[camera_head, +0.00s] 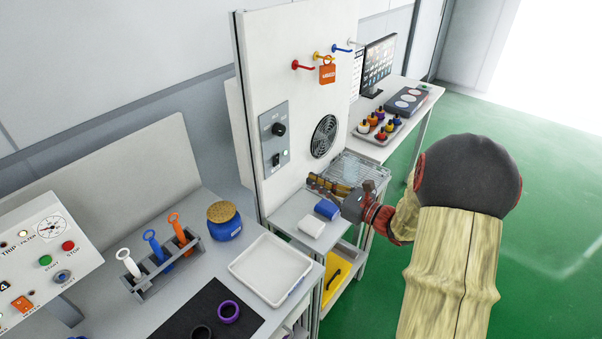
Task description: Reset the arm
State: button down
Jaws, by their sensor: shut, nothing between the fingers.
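My gripper (354,206) is at the end of my arm, right of the picture's middle, above the workbench (291,212) in front of the white panel. It is shut and appears small and dark at this distance. A blue cylinder (326,209) lies just left of it; I cannot tell whether they touch. A white block (311,227) lies on the same bench, further left and nearer.
A wire rack (362,168) and brown items (329,187) sit behind the gripper. The upright panel (290,60) with hooks and a fan (324,136) stands close behind. Front left are a white tray (239,266), a blue jar (224,229) and a tool rack (143,287). Green floor (560,170) is open at right.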

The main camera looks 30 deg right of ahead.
jog(key=v, duration=0.2)
jog(key=shift+s+d+f, duration=0.1)
jog(key=shift+s+d, duration=0.05)
jog(key=shift+s, duration=0.1)
